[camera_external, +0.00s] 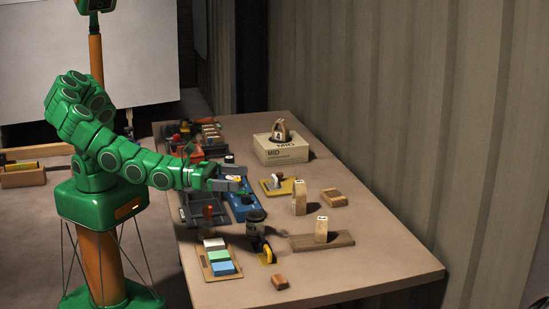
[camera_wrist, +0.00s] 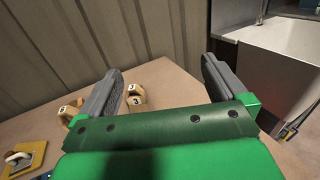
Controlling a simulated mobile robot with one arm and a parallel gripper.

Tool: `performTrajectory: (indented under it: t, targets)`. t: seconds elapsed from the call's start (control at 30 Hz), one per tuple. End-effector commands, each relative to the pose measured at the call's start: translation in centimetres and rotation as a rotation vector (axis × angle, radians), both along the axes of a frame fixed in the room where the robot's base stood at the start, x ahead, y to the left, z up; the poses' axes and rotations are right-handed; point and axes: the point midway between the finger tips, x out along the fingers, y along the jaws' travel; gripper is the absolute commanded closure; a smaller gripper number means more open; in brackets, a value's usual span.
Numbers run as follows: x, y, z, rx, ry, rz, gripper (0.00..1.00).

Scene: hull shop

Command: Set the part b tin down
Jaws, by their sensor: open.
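My gripper (camera_external: 236,183) is over the middle of the table in the external view, just above a blue tray or case (camera_external: 243,207). I cannot make out a tin marked part b in either view. A dark, round-topped object (camera_external: 255,217) stands right of the blue tray; I cannot tell what it is.
A cardboard box (camera_external: 280,155) marked MID stands at the back of the table (camera_external: 375,262). A yellow board (camera_external: 265,187), wooden blocks and a wooden plank (camera_external: 342,241) lie to the right. A tray of coloured blocks (camera_external: 210,272) is in front. The near right corner is clear.

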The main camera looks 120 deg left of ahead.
Motion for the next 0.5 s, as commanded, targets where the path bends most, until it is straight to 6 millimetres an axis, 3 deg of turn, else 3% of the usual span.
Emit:
performTrajectory:
  t: [0.5]
  targets:
    - [-1.4, -6.5, -3.9, -0.002, 0.002, 0.006, 0.01]
